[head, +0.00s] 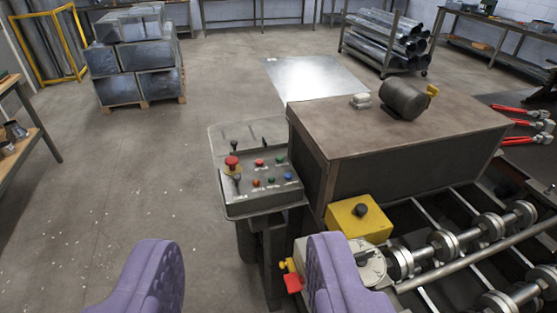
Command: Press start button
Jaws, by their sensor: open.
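The control panel (238,203) is a grey sloped box on a stand, near the middle of the view. It carries a large red mushroom button (232,162) on a yellow base at the left. An upper red button (259,162) and an upper green button (279,160) sit in one row. Below are an orange-red button (256,183), a lower green button (271,181) and a blue button (288,175). The labels are too small to read, so I cannot tell which is start. My gripper (243,248) has two purple fingers, open and empty, lower in the picture than the panel and apart from the buttons.
A roller machine (440,245) with a brown-topped housing (400,130) stands right of the panel. A yellow box (358,217) with a black knob is beside it. Stacked metal blocks (135,55) stand on a pallet at back left. The floor left of the panel is clear.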

